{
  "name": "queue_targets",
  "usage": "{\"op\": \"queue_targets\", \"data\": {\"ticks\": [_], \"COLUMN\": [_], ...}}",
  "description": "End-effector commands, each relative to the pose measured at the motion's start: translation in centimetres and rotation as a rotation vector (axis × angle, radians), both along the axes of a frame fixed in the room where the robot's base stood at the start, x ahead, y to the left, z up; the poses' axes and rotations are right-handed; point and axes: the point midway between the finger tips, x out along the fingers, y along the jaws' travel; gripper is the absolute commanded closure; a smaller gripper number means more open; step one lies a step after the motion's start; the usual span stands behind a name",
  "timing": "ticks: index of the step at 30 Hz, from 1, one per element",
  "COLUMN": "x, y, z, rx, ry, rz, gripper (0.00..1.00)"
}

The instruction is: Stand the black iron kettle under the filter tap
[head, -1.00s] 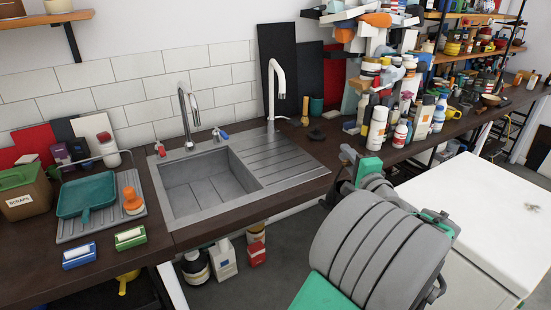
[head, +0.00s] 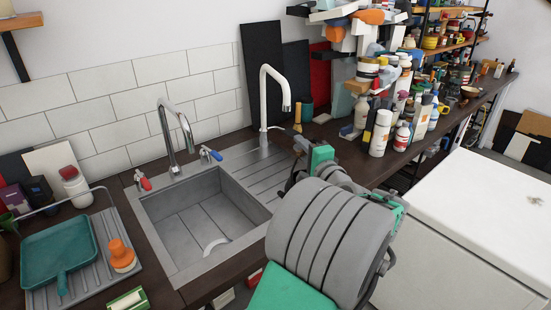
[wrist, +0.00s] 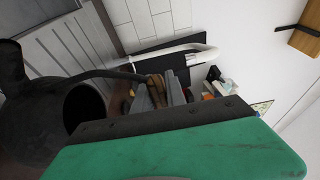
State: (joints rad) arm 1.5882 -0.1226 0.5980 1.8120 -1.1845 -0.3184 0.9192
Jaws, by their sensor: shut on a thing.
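The black iron kettle (wrist: 85,105) fills the left of the wrist view, tilted in that picture, with its dark round opening facing the camera. My gripper (wrist: 152,95) is shut on its thin handle (wrist: 105,75). I cannot tell how high the kettle is above the drainboard.
The sink basin (head: 203,205) has a chrome tap (head: 173,125) behind it; a pale curved thing (head: 214,246) lies in it. Crowded bottles (head: 381,130) stand to the right on the counter. Ribbed drainboard (head: 254,165) looks bare where visible.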

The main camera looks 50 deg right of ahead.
Motion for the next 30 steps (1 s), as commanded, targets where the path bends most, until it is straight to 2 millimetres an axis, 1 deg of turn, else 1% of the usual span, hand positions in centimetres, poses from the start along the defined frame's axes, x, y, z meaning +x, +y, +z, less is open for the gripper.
{"op": "queue_targets", "data": {"ticks": [1,8,15,21,25,28,30], "x": [0.6,4.1,9.5,13.3,14.8,15.2,15.3], "y": [-0.3,-2.2,-5.1,-7.2,-8.0,-8.3,-8.4], "z": [0.3,0.4,0.5,0.5,0.4,0.3,-0.4], "rx": [-0.005,-0.006,-0.005,-0.007,-0.006,-0.006,-0.004], "ry": [-0.002,-0.001,-0.002,-0.003,-0.003,-0.004,-0.003], "rz": [0.002,0.004,0.006,0.005,0.004,0.003,0.003], "gripper": [1.00,1.00,1.00,1.00,1.00,1.00,1.00]}}
